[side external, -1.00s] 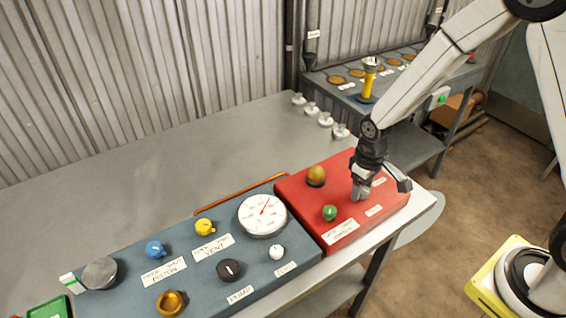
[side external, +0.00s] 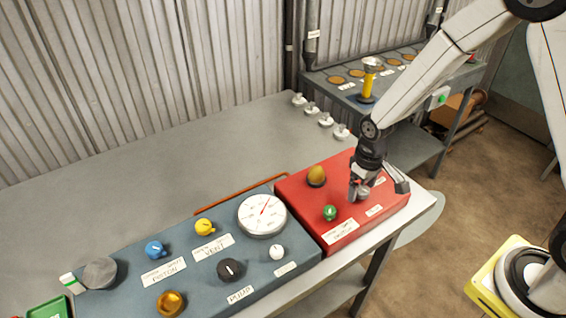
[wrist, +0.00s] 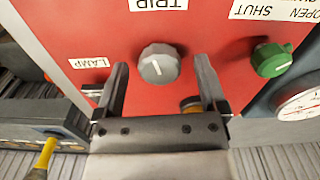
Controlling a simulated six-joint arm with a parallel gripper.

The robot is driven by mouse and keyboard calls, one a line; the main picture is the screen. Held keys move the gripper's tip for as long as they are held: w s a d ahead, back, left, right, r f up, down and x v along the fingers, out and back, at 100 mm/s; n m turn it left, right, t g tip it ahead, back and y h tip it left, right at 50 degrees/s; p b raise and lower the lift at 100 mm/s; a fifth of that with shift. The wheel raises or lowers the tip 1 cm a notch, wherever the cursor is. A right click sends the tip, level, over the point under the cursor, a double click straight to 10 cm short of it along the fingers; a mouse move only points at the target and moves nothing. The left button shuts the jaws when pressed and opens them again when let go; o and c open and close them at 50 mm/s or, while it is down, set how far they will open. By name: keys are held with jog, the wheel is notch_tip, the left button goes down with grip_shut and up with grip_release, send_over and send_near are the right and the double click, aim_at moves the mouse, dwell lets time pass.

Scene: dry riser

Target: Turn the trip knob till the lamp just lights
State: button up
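The grey trip knob (wrist: 159,65) with a white pointer line sits on the red box (wrist: 220,40) under the TRIP label, in the wrist view. My gripper (wrist: 162,72) is open, with one finger on each side of the knob and a gap to both. The amber dome lamp (side external: 316,176) looks dull.
A green knob (side external: 330,212) stands near my gripper on the red box. A blue-grey panel (side external: 130,285) adjoins it, with a gauge (side external: 263,215) and several knobs. A yellow-handled tool (side external: 368,84) stands on the back bench. The grey bench top (side external: 140,190) is largely clear.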

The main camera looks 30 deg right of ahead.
jog(key=shift+r, duration=0.2)
jog(key=shift+r, duration=3.75)
jog(key=shift+s, duration=0.1)
jog(key=s+d+r+m+t, duration=0.1)
jog(key=s+t, duration=0.1)
jog(key=s, duration=0.6)
jog(key=shift+s+d+r+t, duration=0.25)
jog(key=shift+s+t, duration=0.05)
jog(key=shift+s, duration=0.1)
jog(key=shift+w, duration=0.15)
jog(key=n+g, duration=0.3)
jog(key=n, duration=0.2)
send_over(361, 189)
jog(key=shift+f, duration=0.8)
jog(key=shift+f, duration=0.1)
